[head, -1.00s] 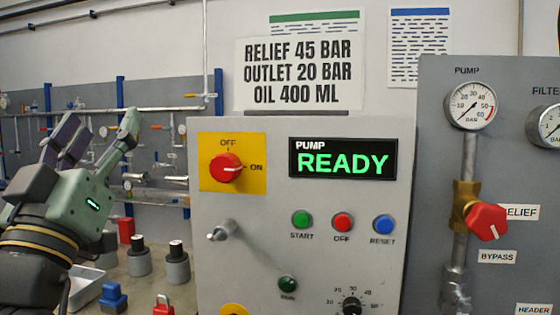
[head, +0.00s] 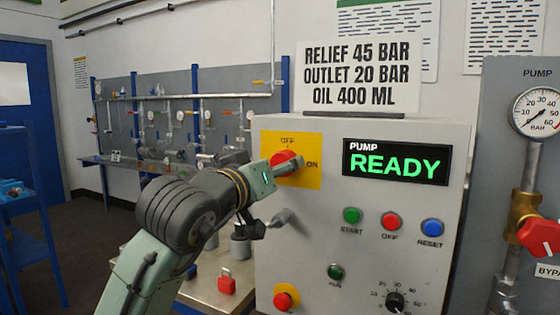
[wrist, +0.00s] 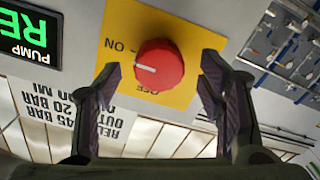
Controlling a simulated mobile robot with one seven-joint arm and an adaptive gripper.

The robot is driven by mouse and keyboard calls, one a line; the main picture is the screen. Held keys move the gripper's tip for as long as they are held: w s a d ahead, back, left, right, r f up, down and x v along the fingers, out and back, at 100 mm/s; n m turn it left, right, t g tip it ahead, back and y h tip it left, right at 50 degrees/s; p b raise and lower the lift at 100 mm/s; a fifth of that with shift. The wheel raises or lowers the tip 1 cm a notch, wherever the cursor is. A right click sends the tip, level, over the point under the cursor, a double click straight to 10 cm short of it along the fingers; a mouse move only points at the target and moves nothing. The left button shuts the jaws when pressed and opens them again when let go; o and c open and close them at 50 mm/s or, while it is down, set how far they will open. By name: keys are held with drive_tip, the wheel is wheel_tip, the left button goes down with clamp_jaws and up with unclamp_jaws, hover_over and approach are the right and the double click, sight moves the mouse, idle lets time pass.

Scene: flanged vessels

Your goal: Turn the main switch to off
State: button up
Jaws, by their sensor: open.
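The main switch is a red round knob (wrist: 160,65) on a yellow plate (wrist: 195,95) marked OFF and ON. In the wrist view, turned upside down, its white pointer line aims left, nearer the ON side than OFF. In the head view the knob (head: 281,158) is partly covered by my gripper (head: 284,167). My gripper is open, with one finger on each side of the knob in the wrist view (wrist: 160,64). Gaps show between knob and fingers, and nothing is held. In the head view the ON label is clear and OFF is at the top.
The grey panel (head: 330,255) carries a READY display (head: 395,162), green, red and blue buttons (head: 391,221) and a lever (head: 283,218) below the switch. A red emergency-style button (head: 283,299) sits lower. A bench with a red padlock-like item (head: 226,282) lies left.

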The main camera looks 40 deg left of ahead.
drive_tip(key=shift+x, duration=0.85)
drive_tip(key=shift+c, duration=0.3)
drive_tip(key=c, duration=1.1)
